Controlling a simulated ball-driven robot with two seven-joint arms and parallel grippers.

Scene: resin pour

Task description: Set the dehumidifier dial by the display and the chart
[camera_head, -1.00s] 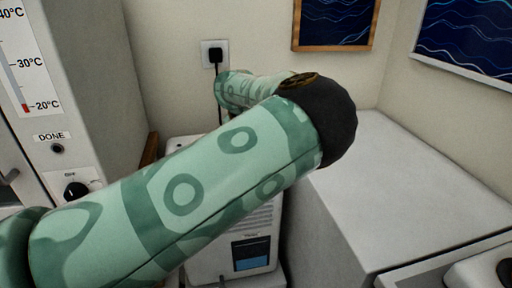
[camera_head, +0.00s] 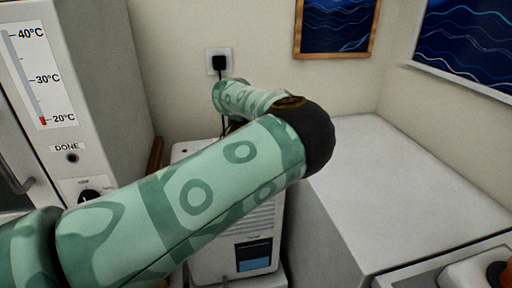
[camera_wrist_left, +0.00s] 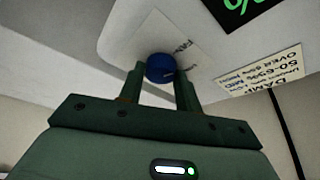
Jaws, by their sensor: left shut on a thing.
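The dehumidifier (camera_head: 205,266) is a white box with vents and a dark blue window low on its front, standing by the back wall; my left arm hides much of it. In the left wrist view my left gripper (camera_wrist_left: 160,71) is shut on the blue round dial (camera_wrist_left: 160,67), one finger on each side. A label beside the dial is partly hidden and its setting is unclear. The display (camera_wrist_left: 236,8) shows green characters, cut off except for a percent sign. The chart (camera_wrist_left: 262,80) is upside down, with "DAMP", "50-65%" and "OVER 65%" partly readable. My right gripper is not in view.
A grey cabinet (camera_head: 95,60) with a temperature scale, a DONE light and a black knob stands at left. A pale worktop (camera_head: 400,190) at right is clear. A plug (camera_head: 218,63) with a dark cord is in the wall behind. Framed pictures hang above.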

